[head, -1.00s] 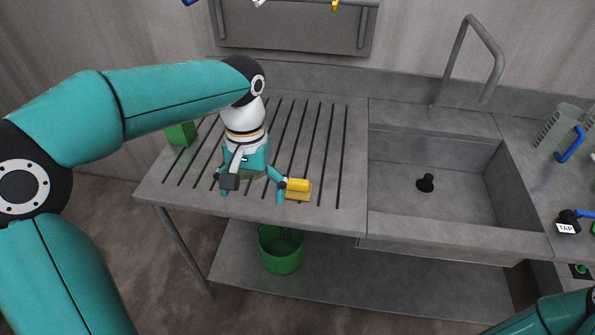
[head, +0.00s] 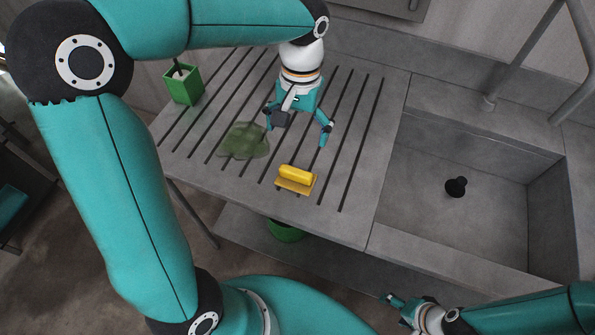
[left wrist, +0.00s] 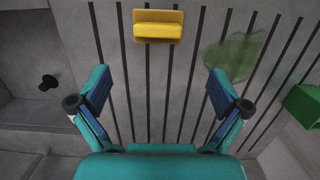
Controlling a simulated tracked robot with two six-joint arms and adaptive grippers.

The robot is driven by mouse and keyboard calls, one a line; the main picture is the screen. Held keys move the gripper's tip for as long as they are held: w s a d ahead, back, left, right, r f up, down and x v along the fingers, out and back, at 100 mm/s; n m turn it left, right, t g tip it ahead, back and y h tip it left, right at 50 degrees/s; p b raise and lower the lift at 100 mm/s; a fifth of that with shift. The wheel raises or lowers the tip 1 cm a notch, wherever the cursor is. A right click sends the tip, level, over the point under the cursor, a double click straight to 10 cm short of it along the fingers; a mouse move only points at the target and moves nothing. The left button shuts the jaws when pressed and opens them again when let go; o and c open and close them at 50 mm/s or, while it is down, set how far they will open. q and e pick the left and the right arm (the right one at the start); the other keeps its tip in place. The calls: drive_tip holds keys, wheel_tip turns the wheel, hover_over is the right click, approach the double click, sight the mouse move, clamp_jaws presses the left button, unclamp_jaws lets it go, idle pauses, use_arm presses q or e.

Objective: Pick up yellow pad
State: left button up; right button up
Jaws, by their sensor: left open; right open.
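The yellow pad (head: 295,177) lies on the grooved grey drainboard, near its front edge. It has a raised rounded bar on a flat base. In the left wrist view the yellow pad (left wrist: 158,26) lies beyond the fingertips, roughly centred between them. My left gripper (head: 296,134) is open and empty above the drainboard, behind the pad in the head view; its two fingers also show in the left wrist view (left wrist: 158,92). My right gripper (head: 392,304) is open at the bottom of the head view, in front of the counter and away from the pad.
A green translucent patch (head: 245,140) lies on the drainboard left of the pad. A green square holder (head: 184,87) stands at the back left. The sink (head: 420,215) with a black plug (head: 456,187) is to the right. A green bucket (head: 286,231) is below the counter.

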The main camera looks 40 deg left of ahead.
use_arm(q)
hover_over(296, 170)
drive_tip(key=f, duration=0.4)
drive_tip(key=w+f, duration=0.1)
drive_tip(key=f, duration=0.1)
drive_tip(key=shift+a+f, duration=0.25)
drive_tip(key=shift+f, duration=0.1)
drive_tip(key=shift+s+d+f+p, duration=0.1)
drive_tip(key=shift+s+f+p, duration=0.15)
drive_tip(key=shift+f, duration=0.75)
drive_tip(key=shift+s+d+f+p, duration=0.1)
drive_tip(key=shift+f+p, duration=0.15)
drive_tip(key=shift+f, duration=0.75)
drive_tip(key=shift+s+d+f+p, duration=0.1)
drive_tip(key=shift+s+f+p, duration=0.15)
drive_tip(key=shift+f, duration=0.75)
drive_tip(key=c, duration=1)
drive_tip(key=shift+r, duration=0.1)
wheel_tip(296, 170, up, 20)
drive_tip(key=shift+b, duration=0.45)
